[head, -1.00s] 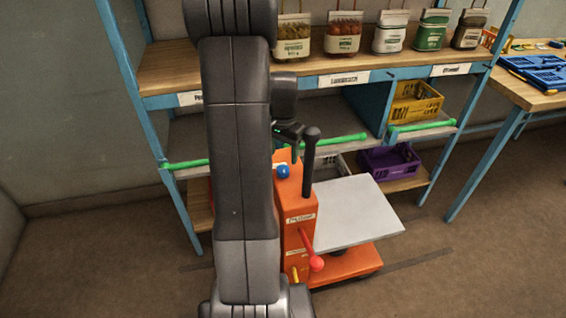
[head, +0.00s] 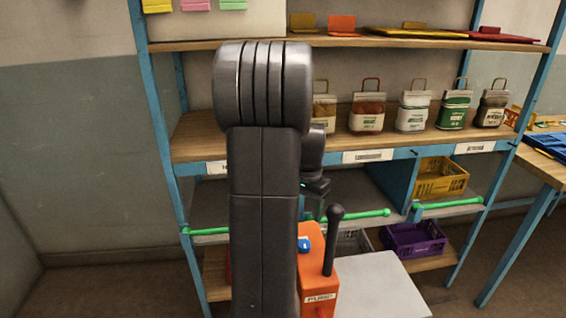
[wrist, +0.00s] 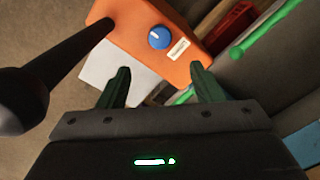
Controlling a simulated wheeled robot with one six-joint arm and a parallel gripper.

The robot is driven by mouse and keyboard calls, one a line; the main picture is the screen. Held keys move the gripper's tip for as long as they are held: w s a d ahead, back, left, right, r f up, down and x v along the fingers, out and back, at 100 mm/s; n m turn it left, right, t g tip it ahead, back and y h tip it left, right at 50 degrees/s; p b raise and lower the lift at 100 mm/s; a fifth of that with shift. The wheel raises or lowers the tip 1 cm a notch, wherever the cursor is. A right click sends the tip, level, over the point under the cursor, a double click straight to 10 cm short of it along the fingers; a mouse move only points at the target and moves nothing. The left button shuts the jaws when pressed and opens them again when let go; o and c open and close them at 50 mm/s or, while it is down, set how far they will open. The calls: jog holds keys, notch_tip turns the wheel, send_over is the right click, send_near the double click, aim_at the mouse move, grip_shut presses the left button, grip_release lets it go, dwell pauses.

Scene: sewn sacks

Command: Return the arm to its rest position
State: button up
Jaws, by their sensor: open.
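My arm stands upright in the head view and covers the left middle of the shelf. My gripper (wrist: 162,88) shows in the wrist view with its two green fingers apart and nothing between them. It points down toward the orange pump cart (wrist: 150,45), which has a blue knob (wrist: 160,37) and a dark handle (wrist: 60,70) at the left. The gripper is mostly hidden there, with only a dark part showing near the cart's top.
A blue-framed shelf (head: 400,156) holds several sewn sacks (head: 411,112). A yellow crate (head: 441,178) and a purple crate (head: 414,239) sit lower. Green bars (head: 358,216) run along the lower shelf edge. The cart's grey platform (head: 375,285) is bare. A wooden table (head: 545,165) stands at the right.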

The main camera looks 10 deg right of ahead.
notch_tip(320, 180, down, 13)
jog(key=shift+f, duration=0.1)
dwell(0.3)
dwell(0.4)
notch_tip(320, 180, up, 14)
notch_tip(320, 180, down, 13)
jog(key=shift+f, duration=0.5)
jog(key=n, duration=0.2)
jog(key=shift+r+n, duration=0.1)
jog(key=shift+n, duration=0.2)
jog(key=n+p, duration=0.1)
jog(key=n, duration=0.3)
jog(key=shift+n, duration=0.4)
notch_tip(320, 180, up, 14)
jog(key=shift+f, duration=0.2)
